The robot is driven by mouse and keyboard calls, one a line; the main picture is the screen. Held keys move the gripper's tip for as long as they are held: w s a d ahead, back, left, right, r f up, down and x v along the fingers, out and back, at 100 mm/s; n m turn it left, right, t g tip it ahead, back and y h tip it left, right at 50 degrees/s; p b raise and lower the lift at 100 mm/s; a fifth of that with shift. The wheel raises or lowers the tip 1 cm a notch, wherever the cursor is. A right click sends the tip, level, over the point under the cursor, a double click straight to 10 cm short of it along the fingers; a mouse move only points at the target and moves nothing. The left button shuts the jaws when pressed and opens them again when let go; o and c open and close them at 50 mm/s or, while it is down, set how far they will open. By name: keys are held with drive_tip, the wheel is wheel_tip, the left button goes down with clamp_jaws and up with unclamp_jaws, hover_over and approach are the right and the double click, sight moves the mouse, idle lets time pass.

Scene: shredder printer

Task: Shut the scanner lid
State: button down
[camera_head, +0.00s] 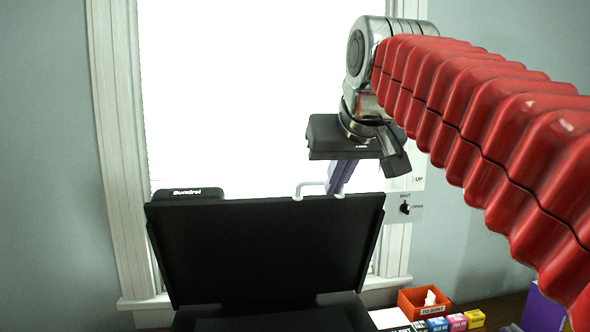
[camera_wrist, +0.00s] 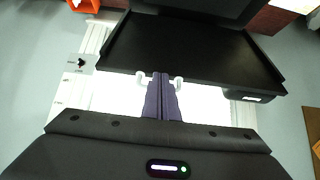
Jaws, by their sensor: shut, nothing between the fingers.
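The scanner lid (camera_head: 270,245) is a wide black panel standing raised and open, its inner face toward the head camera. In the wrist view the lid (camera_wrist: 190,50) fills the upper middle. A pale handle (camera_head: 311,185) sits on its top edge; its two ends (camera_wrist: 140,79) also show in the wrist view. My gripper (camera_head: 336,188) has purple fingers, shut and empty, pointing down at the lid's top edge. In the wrist view the fingers (camera_wrist: 160,78) lie between the handle's ends. I cannot tell whether they touch it. The black scanner body (camera_head: 270,318) is below, partly cut off.
An orange "TO SORT" box (camera_head: 424,303), several coloured small boxes (camera_head: 457,322) and a purple box (camera_head: 543,312) stand at the lower right. A bright window is behind the lid. A panel with a SHUT/OPEN knob (camera_head: 405,208) is right of the lid.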

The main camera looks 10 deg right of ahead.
sight(324, 181)
drive_tip(key=w+r+t, duration=0.1)
drive_tip(key=w+r, duration=0.3)
drive_tip(key=r, duration=0.4)
drive_tip(key=shift+d+r, duration=0.15)
drive_tip(key=shift+r, duration=0.2)
drive_tip(key=shift+w+f, duration=0.7)
drive_tip(key=shift+f, duration=0.7)
drive_tip(key=shift+w+f, duration=0.75)
drive_tip(key=shift+f, duration=0.7)
drive_tip(key=shift+w+f, duration=0.7)
drive_tip(key=shift+f, duration=0.7)
